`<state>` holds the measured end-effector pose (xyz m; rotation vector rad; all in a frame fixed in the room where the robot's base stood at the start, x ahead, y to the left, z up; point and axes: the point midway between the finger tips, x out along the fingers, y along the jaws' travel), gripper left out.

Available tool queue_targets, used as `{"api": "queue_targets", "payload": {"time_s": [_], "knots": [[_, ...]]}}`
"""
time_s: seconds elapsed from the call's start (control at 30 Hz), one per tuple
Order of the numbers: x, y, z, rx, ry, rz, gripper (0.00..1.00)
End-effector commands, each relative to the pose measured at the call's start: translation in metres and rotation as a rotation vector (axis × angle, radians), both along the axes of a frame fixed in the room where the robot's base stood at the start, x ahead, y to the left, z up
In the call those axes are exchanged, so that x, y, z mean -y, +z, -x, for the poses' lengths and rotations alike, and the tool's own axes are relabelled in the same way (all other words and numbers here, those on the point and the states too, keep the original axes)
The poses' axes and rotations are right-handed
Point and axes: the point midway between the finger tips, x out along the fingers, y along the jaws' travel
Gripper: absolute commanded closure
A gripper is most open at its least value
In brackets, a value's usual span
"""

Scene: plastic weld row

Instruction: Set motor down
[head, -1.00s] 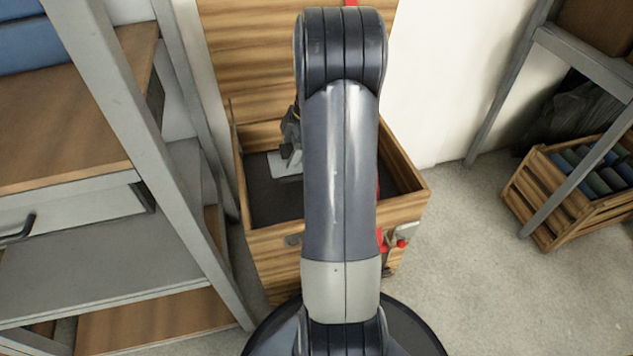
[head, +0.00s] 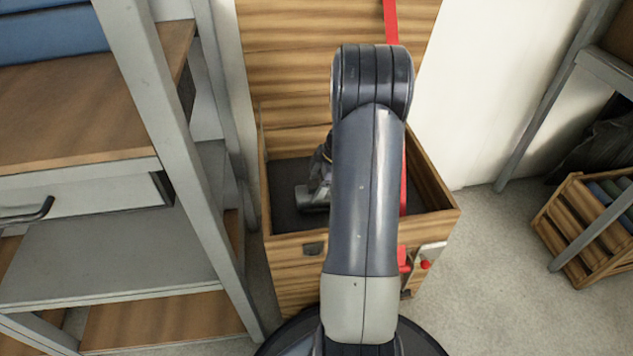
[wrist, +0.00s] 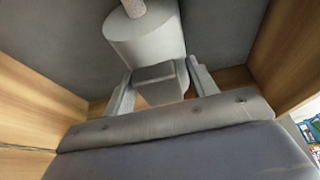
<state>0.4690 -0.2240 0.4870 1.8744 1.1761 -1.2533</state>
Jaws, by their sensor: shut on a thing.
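The motor (wrist: 145,38), a grey cylinder with a lighter speckled shaft and a small block on its near side, fills the top middle of the wrist view. My gripper (wrist: 162,80) is shut on that block, one finger on each side. In the head view the motor (head: 312,198) shows as a small grey piece inside the open wooden chest (head: 440,218). My gripper (head: 321,170) is partly hidden behind my arm there. The motor is low over the dark chest floor; I cannot tell whether it touches it.
Wooden chest walls stand close around my gripper, with the raised lid (head: 300,45) behind. A grey metal shelf unit (head: 160,120) stands at left. A slatted crate (head: 575,235) sits on the floor at right. Bare dark chest floor (head: 290,170) shows left of my arm.

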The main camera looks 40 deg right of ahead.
Motion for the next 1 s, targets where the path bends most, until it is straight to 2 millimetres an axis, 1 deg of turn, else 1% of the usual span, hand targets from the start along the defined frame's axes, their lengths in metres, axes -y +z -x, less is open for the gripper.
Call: {"api": "queue_targets", "payload": {"time_s": [0.03,0.13,0.3,0.33,0.5,0.57,0.6,0.87,0.93,1.0], "knots": [[0.001,0.003,-0.001,0.004,-0.001,0.002,1.0],[0.001,0.003,-0.001,0.004,-0.001,0.002,1.0],[0.001,-0.001,-0.001,0.004,-0.001,0.002,1.0],[0.0,-0.002,0.0,0.0,0.0,0.0,0.43],[0.0,-0.002,0.0,0.0,0.0,0.0,0.29],[0.0,-0.002,0.0,0.0,0.0,0.0,0.24],[0.0,-0.002,0.0,0.0,0.0,0.0,0.24],[0.0,0.001,0.0,0.0,0.0,0.0,0.24],[0.001,0.006,0.0,0.001,0.0,0.0,0.24],[0.005,0.017,0.002,0.002,-0.001,0.002,0.24]]}}
